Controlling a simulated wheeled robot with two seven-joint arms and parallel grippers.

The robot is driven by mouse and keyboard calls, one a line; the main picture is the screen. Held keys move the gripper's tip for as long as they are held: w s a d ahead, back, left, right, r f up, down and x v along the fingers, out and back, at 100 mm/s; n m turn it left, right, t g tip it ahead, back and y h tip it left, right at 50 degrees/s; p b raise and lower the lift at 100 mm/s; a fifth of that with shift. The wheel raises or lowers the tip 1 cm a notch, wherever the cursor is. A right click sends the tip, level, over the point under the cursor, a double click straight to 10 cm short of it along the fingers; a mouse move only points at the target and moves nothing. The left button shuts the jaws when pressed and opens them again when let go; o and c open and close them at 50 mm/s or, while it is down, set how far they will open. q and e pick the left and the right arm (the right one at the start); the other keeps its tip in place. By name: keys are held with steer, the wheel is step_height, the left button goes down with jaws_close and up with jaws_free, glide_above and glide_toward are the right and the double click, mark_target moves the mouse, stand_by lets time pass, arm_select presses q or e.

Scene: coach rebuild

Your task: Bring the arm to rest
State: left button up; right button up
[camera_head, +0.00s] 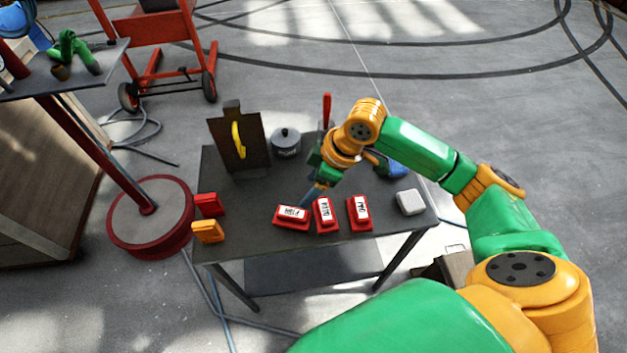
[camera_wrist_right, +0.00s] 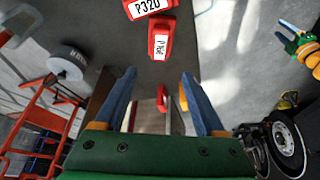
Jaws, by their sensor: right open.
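My right gripper (camera_head: 318,190) hangs over the dark table (camera_head: 345,247), fingers pointing down, close to the labelled red blocks. Its two blue fingers are apart with nothing between them in the right wrist view (camera_wrist_right: 158,76). Three red blocks with white labels lie near the front edge: a left one (camera_head: 291,216), a middle one (camera_head: 326,214) and a right one (camera_head: 359,212). In the wrist view a labelled red block (camera_wrist_right: 160,48) lies beyond the fingertips, apart from them. A green-and-orange gripper (camera_wrist_right: 296,40), apparently my left, shows at that view's right edge; its opening is unclear.
On the table stand a dark board (camera_head: 222,135) with a yellow item, a grey pot (camera_head: 286,142), a pale box (camera_head: 410,202), a red block (camera_head: 209,204) and an orange block (camera_head: 207,231). A red-rimmed round base (camera_head: 165,218) stands left. Open floor lies behind.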

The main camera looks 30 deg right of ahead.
steer(key=shift+v, duration=1)
